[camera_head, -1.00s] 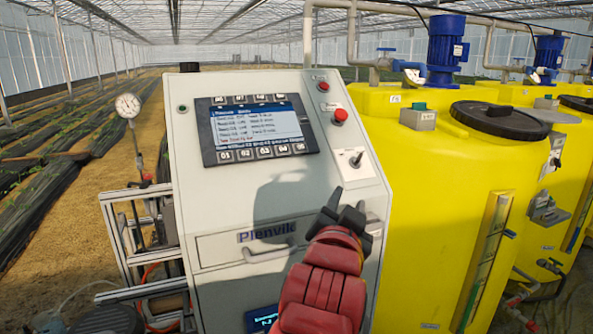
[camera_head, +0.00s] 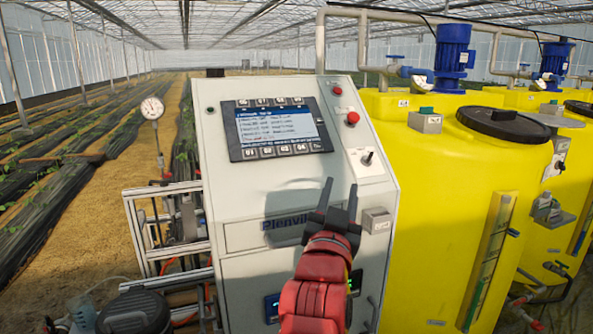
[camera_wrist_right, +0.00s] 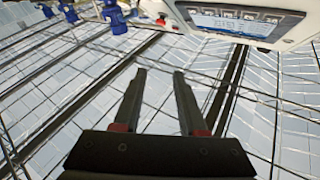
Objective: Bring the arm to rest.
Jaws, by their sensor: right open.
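My right gripper (camera_head: 339,196) is in front of the light grey control cabinet (camera_head: 240,190) in the head view, with its dark fingers pointing up and parted. My red right arm comes up from the bottom and covers part of the cabinet's lower front and its name label. In the right wrist view the gripper (camera_wrist_right: 158,75) is open, with nothing between its fingers and the greenhouse roof behind them. The cabinet's display (camera_wrist_right: 240,22) shows at the top right of that view. My left gripper is not in view.
Right of the cabinet stand yellow tanks (camera_head: 440,180) with blue motors (camera_head: 453,55). The cabinet carries a screen (camera_head: 278,128), a red button (camera_head: 352,118) and a toggle switch (camera_head: 367,157). A round gauge (camera_head: 152,107) and a metal frame (camera_head: 135,215) stand to its left.

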